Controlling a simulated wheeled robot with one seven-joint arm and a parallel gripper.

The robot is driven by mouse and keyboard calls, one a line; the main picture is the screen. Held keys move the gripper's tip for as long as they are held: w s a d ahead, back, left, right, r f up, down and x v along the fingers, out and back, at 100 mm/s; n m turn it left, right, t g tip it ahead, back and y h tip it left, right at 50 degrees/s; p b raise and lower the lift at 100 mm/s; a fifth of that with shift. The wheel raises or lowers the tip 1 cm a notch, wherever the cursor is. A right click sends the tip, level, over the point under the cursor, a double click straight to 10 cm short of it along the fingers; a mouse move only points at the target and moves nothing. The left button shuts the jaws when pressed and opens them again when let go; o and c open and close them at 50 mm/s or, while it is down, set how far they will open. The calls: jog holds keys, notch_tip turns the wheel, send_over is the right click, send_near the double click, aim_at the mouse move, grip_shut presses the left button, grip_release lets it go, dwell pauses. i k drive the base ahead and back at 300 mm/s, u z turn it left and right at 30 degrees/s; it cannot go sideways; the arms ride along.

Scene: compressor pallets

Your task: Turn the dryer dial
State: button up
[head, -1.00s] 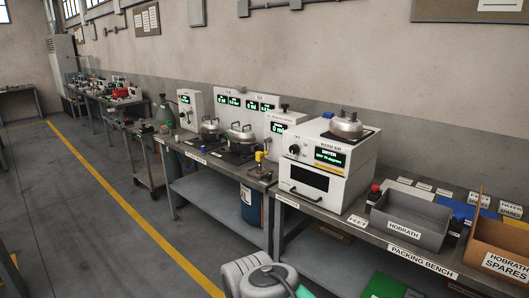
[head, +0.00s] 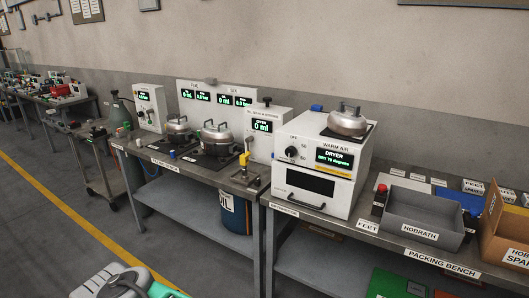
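The dryer (head: 322,165) is a white box on the packing bench, labelled "DRYER" and "WARM AIR". Its black dial (head: 291,153) is on the upper left of the front, beside markings that include "OFF". A green lit display (head: 334,158) sits right of the dial; its small text seems to read "70 degrees". A dark window and a handle are below. A silver lidded pot (head: 347,120) stands on top of the dryer. Grey and green parts of my own arm show at the bottom left, well away from the dial. My gripper's fingers are not in view.
The packing bench (head: 398,240) holds a grey HOBRATH bin (head: 422,215) and a cardboard box (head: 507,230) right of the dryer. Left is a bench (head: 198,170) with two pots, a yellow-handled fitting (head: 244,160) and displays. Open floor (head: 50,235) lies left.

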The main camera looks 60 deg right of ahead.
aim_at(290, 151)
jog(key=z, duration=0.25)
jog(key=i, duration=0.85)
jog(key=z, duration=0.85)
jog(key=i, duration=0.45)
jog(key=z, duration=0.3)
